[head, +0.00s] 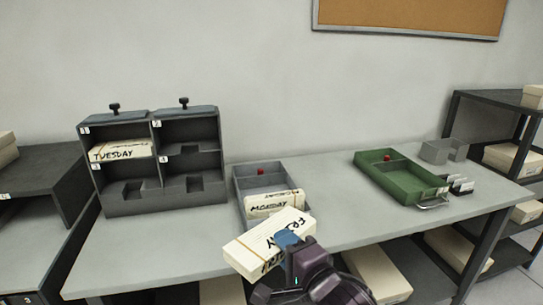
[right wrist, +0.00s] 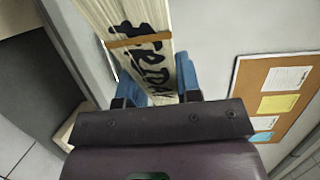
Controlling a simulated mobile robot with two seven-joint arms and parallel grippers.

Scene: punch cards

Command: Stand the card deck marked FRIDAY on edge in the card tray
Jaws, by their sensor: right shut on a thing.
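The card deck marked FRIDAY (head: 267,243) is a cream block with a tan band and black lettering. My right gripper (head: 287,238) is shut on it and holds it in front of the card tray, at the table's front edge. In the right wrist view the FRIDAY deck (right wrist: 142,40) sits between the blue fingertips (right wrist: 155,85). The grey card tray (head: 240,190) stands on the table behind the deck. A deck marked MONDAY (head: 272,203) is in its front part, and a red knob shows at its back. The deck and gripper hide the tray's front end. My left gripper is not in view.
A grey pigeonhole rack (head: 150,208) stands at the left with a TUESDAY deck (head: 118,152) in its upper left slot. A green tray (head: 390,181) with a red knob and a small grey holder (head: 440,152) stand at the right. The table between the trays is clear.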

